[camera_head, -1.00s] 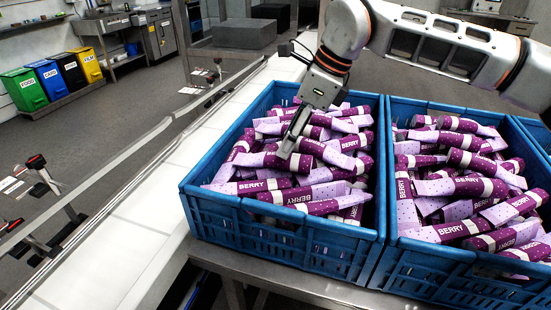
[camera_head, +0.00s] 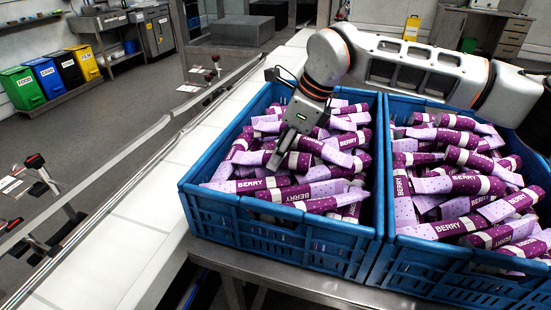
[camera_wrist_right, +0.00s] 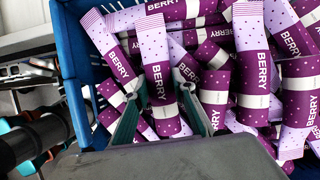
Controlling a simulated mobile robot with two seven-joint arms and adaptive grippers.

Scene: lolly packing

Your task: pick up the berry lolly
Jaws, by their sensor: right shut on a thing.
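My right gripper (camera_head: 277,160) reaches down into the left blue crate (camera_head: 290,232), which is heaped with purple and lilac berry lollies. In the right wrist view its two fingers stand on either side of one berry lolly (camera_wrist_right: 158,88), shut on it. That lolly has a dark purple wrapper with white BERRY lettering, a pale band and a lilac end. It still lies among the other lollies, some pressed close around it. In the head view the gripper hides part of it. My left gripper is not in view.
A second blue crate (camera_head: 460,268) of berry lollies stands right beside the first, on a metal stand (camera_head: 290,287). A white conveyor (camera_head: 125,240) runs along the left of the crates, and its surface is clear. Crate walls rise around the gripper.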

